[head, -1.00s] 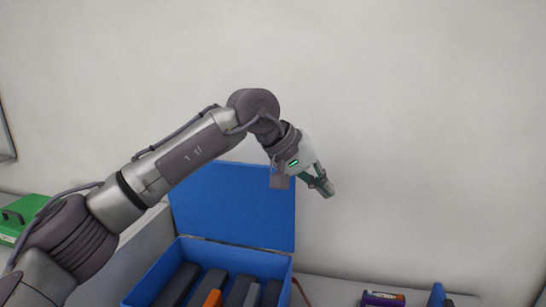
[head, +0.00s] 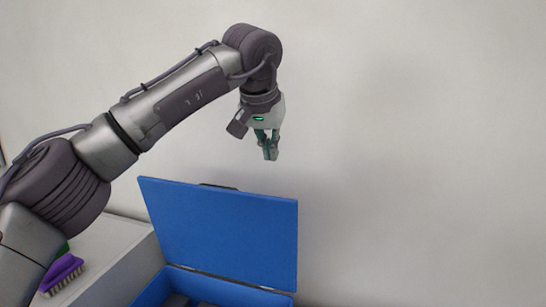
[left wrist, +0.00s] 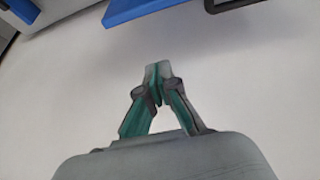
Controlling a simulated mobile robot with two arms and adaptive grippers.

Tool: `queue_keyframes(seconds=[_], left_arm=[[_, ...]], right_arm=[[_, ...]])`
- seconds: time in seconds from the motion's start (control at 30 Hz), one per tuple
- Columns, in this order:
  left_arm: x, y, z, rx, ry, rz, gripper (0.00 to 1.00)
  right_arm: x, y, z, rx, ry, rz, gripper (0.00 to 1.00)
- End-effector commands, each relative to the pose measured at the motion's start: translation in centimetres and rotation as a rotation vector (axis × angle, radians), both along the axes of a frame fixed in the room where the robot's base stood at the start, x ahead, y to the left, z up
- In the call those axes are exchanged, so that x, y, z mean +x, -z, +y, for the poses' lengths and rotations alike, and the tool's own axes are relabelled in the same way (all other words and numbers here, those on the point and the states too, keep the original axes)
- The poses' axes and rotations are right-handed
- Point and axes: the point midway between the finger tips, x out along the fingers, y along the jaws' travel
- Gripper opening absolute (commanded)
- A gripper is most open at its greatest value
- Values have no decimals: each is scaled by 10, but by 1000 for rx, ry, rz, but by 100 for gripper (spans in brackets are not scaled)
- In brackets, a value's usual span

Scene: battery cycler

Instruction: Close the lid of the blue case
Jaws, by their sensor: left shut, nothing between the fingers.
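The blue case's lid (head: 225,235) stands open, raised up from the hinge at the case's edge. A dark handle (head: 218,186) shows at the lid's top edge. Only a strip of the blue case (head: 230,291) is in the head view, at the bottom, with dark items inside. My left gripper (head: 269,155) is shut and empty, pointing down. In the picture it is above the lid's top edge, apart from it; I cannot tell its depth. In the left wrist view the shut fingers (left wrist: 156,72) point toward a blue edge (left wrist: 140,9) at the top. My right gripper is not in view.
A purple brush (head: 63,272) lies at the lower left, with a bit of something green behind it. A pale wall (head: 420,120) fills the background. The space right of the lid looks clear.

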Motion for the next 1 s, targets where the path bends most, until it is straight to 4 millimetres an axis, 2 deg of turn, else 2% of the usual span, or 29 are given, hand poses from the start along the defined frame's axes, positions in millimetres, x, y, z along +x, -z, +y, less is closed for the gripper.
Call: queue_keyframes(seconds=[0.1,0.2,0.4,0.63,0.8,1.0], left_arm=[[10,20,-2,0,0,6,0],[20,40,-4,-1,0,7,0],[37,76,-8,-1,2,4,0],[9,77,-2,-2,2,1,0],[0,80,0,-2,1,1,0],[-2,80,0,-2,0,1,0]], right_arm=[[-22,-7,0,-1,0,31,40],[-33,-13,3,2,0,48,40],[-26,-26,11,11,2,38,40],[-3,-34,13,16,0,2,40],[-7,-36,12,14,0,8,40],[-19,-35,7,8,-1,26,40]])
